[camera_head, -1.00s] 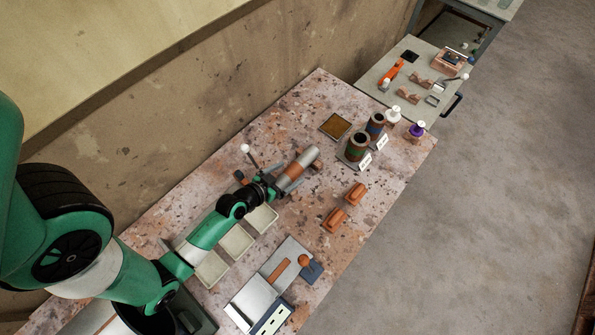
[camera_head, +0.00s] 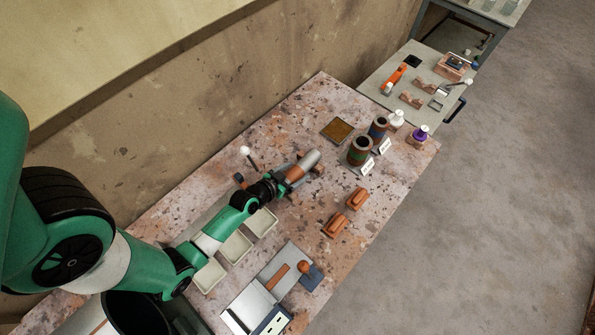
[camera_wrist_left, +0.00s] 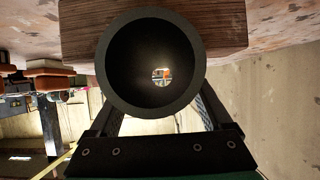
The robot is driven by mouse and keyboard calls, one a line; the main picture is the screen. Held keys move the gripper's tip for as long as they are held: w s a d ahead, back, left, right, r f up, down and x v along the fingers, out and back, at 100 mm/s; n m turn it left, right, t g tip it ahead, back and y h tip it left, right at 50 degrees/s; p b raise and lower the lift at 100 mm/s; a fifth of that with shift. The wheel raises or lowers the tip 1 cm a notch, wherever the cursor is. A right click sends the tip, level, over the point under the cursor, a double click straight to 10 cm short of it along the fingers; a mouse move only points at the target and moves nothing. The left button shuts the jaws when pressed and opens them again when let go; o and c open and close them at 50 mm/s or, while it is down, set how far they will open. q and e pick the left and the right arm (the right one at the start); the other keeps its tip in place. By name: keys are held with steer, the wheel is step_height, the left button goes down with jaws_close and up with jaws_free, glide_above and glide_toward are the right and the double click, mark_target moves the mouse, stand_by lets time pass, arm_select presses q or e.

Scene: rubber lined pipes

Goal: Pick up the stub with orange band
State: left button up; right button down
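The stub with the orange band is a grey pipe (camera_head: 310,158) with an orange-brown band (camera_head: 294,174) round it. It lies on a wooden support on the speckled bench. In the left wrist view its round end (camera_wrist_left: 150,62) faces the camera, showing a dark lining and an open bore. My left gripper (camera_head: 279,184) is at the stub's near end. In the wrist view its fingers reach up on both sides of the stub, close to its wall. Whether they press on it I cannot tell. My right gripper is not in view.
Two upright lined pipes (camera_head: 360,150) (camera_head: 377,128) stand beyond the stub. Cream trays (camera_head: 236,246) lie beside my left arm. Two orange-brown blocks (camera_head: 336,223) (camera_head: 357,198) sit to the right. A white-knobbed stick (camera_head: 245,150) stands behind the gripper.

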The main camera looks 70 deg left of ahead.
mark_target(297, 173)
arm_select(q)
jaws_close()
steer(key=shift+r, duration=0.15)
stand_by(0.4)
steer(key=shift+r, duration=0.25)
steer(key=r+p, duration=0.2)
steer(key=r, duration=0.1)
steer(key=r+p, duration=0.1)
steer(key=shift+w+d+r, duration=0.15)
steer(key=shift+w+d, duration=0.15)
steer(key=shift+d, duration=0.1)
steer(key=w+d+r, duration=0.8)
steer(key=d, duration=0.2)
steer(key=shift+w, duration=0.2)
